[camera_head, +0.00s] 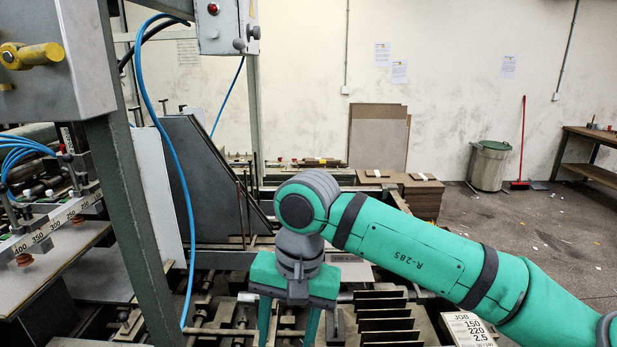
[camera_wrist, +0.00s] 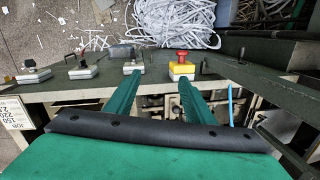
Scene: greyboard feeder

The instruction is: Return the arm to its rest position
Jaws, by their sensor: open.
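My arm is green with dark grey bands and reaches in from the right in the head view. My gripper (camera_head: 289,332) hangs downward over the front of the machine, its tips cut off by the lower picture edge. In the wrist view my gripper (camera_wrist: 158,95) shows two green fingers spread apart with nothing between them. A red push button on a yellow box (camera_wrist: 181,66) lies beyond the right finger. Small switch boxes (camera_wrist: 82,70) stand on the machine's edge to the left.
Upright dark plates (camera_head: 388,325) stand in a row right of my gripper. A green machine post (camera_head: 130,190) and blue hose are at left. A job sign (camera_head: 468,329) stands under my arm. White strips (camera_wrist: 175,20) lie beyond the machine edge. Open floor lies at right, with a bin (camera_head: 489,166).

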